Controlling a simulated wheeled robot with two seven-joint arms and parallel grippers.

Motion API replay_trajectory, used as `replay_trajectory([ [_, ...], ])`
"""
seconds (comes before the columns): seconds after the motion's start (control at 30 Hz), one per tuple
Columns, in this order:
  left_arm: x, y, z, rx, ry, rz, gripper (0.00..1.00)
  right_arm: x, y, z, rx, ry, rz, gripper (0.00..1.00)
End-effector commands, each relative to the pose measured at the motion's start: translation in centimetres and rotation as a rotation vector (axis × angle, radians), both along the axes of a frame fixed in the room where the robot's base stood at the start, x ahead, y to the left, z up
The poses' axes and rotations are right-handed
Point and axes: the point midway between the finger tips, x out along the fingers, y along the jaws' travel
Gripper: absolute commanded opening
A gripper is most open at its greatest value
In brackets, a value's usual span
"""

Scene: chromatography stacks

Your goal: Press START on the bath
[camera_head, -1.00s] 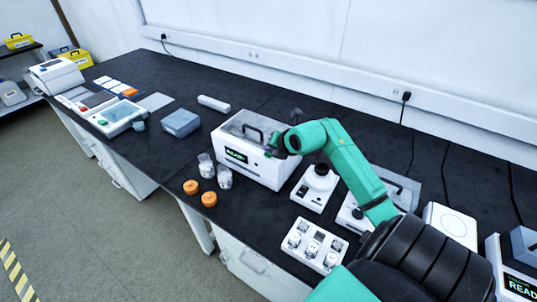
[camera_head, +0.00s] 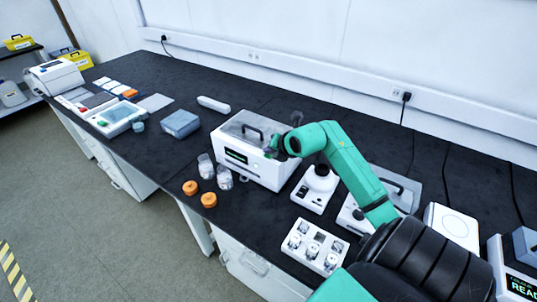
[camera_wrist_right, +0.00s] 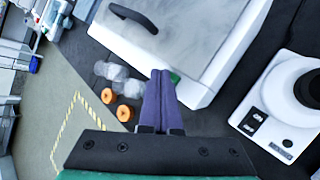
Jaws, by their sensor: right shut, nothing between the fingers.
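The bath (camera_head: 262,172) is a white box with a grey lid and a black handle, in the middle of the bench. Its dark front display (camera_head: 236,156) shows small green marks. My right gripper (camera_head: 270,153) is at the right part of the bath's front face. In the right wrist view the gripper (camera_wrist_right: 163,75) is shut and empty. Its fingertips are beside a green button (camera_wrist_right: 175,78) on the bath (camera_wrist_right: 195,92), partly covering it. I cannot tell whether they touch it. My left gripper is not in view.
Two clear jars (camera_head: 224,177) and orange caps (camera_head: 209,200) stand in front of the bath. A white device (camera_head: 315,188) with a black top stands to its right, and a white vial rack (camera_head: 314,246) lies nearer. A grey-blue box (camera_head: 180,124) is to the left.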

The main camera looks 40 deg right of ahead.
Motion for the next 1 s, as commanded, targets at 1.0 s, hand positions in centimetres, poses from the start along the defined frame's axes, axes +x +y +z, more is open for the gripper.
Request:
replay_trajectory([
  [1.0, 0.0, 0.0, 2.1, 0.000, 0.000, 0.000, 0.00, 0.0, 0.0, 2.7, -0.001, 0.000, 0.001, 0.00],
])
